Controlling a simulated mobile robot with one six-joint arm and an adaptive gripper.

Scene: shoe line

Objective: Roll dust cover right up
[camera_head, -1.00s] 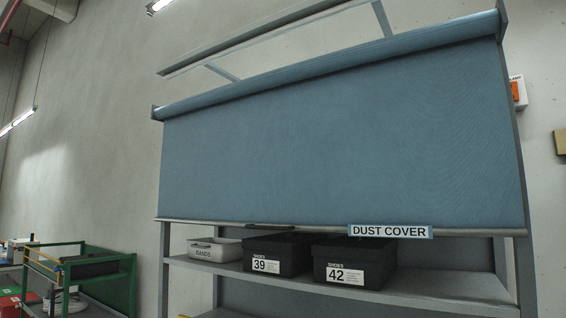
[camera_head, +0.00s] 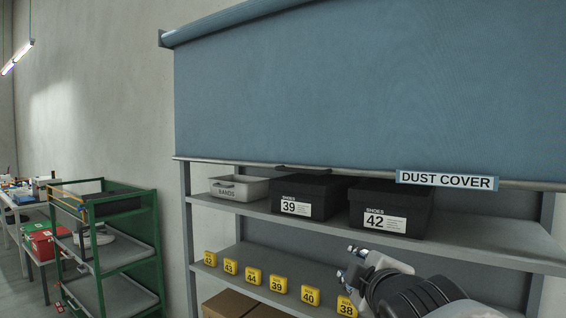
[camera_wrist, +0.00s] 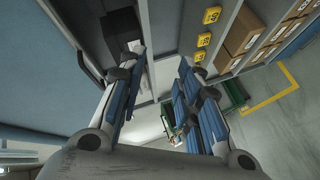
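The blue dust cover (camera_head: 330,90) hangs unrolled from its roller (camera_head: 230,18) across the top of the shelf rack. Its bottom bar (camera_head: 215,160) carries a "DUST COVER" label (camera_head: 447,180) at the right and a dark handle-like piece (camera_head: 303,169) near the middle. The bar hangs just above the upper shelf's boxes. My gripper (camera_head: 350,263) is below the bar and in front of the lower shelf, under the box marked 42. In the wrist view my gripper (camera_wrist: 160,60) has its two blue-padded fingers apart with nothing between them. It does not touch the cover.
Black shoe boxes 39 (camera_head: 305,197) and 42 (camera_head: 390,207) and a grey bands bin (camera_head: 238,189) stand on the upper shelf (camera_head: 490,236). Yellow numbered tags (camera_head: 253,276) line the lower shelf. A green cart (camera_head: 150,235) stands at the left. The wrist view shows open floor (camera_wrist: 285,130).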

